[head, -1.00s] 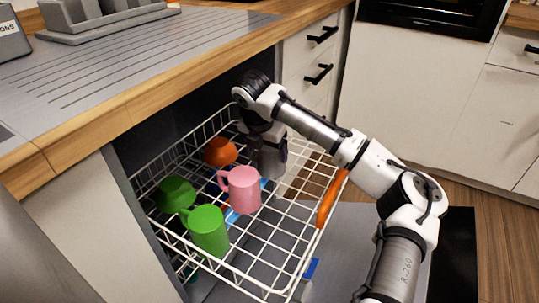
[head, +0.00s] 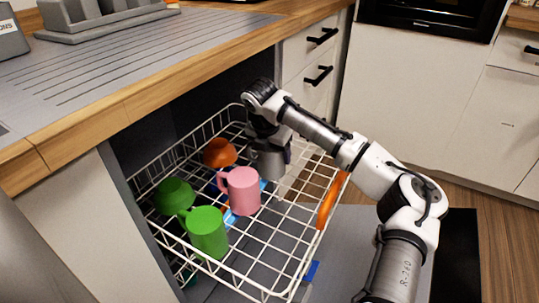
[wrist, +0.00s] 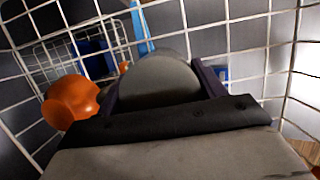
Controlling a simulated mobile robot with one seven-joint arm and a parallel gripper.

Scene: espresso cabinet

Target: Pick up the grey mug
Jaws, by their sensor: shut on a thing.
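The grey mug (head: 268,163) is in the white wire dish rack, behind and to the right of the pink mug. My gripper (head: 272,138) reaches down from above and is shut on it. In the wrist view, the grey mug's rounded body (wrist: 158,80) sits between the two dark jaws (wrist: 160,92). Its lower part is partly hidden by the pink mug in the head view. I cannot tell whether it touches the rack.
The pink mug (head: 243,190) is close in front.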

